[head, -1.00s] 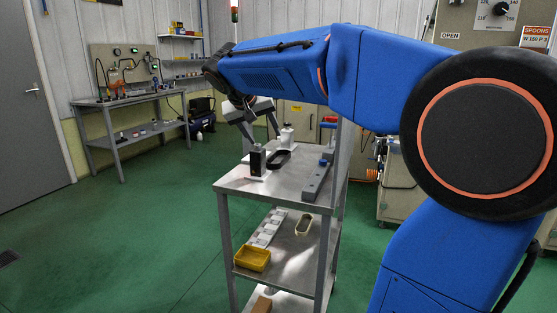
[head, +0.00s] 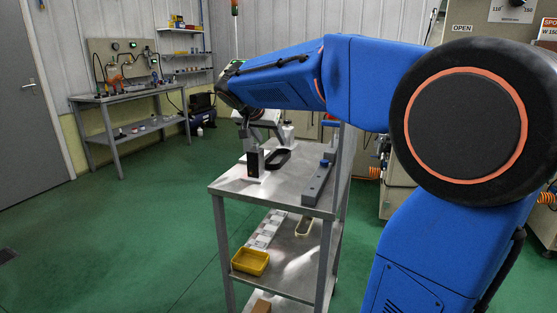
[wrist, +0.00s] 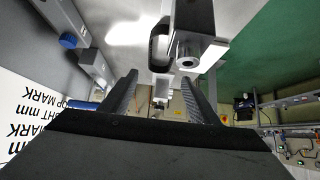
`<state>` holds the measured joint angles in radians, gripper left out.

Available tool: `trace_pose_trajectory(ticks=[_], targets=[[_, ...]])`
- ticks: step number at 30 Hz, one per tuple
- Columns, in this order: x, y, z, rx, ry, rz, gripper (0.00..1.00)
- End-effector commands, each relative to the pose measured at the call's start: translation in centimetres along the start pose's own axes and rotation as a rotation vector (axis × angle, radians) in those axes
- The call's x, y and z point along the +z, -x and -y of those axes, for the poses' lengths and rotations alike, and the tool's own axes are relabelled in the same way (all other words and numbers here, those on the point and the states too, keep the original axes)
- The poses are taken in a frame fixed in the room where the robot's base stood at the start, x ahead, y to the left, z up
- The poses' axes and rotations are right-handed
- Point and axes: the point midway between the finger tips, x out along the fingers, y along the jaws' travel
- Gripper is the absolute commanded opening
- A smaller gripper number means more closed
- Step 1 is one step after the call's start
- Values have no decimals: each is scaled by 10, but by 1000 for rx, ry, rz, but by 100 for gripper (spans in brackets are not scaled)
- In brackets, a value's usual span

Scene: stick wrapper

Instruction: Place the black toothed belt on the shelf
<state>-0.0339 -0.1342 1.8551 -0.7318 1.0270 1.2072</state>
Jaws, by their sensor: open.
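The black toothed belt (head: 272,167) lies as a long loop on the steel top shelf (head: 232,183) of a cart in the head view. In the wrist view a dark curved piece that looks like the belt (wrist: 157,45) shows ahead of the fingers, beside a pale block with a round hole (wrist: 188,62).
A grey bar with a blue knob (head: 318,181) lies along the right edge. Below are a yellow bin (head: 250,262) and a pale tray (head: 304,227). A workbench (head: 130,96) stands far left; the green floor between is clear.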

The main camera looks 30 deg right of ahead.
Motion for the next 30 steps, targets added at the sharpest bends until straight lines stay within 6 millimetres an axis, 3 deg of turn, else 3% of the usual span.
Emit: trace_pose_trajectory(ticks=[7, 19, 30], targets=[[1, -42, -1, 4, 1, 2, 55], [3, -66, 0, 2, 1, 1, 55], [8, -108, 0, 2, 1, 1, 55]])
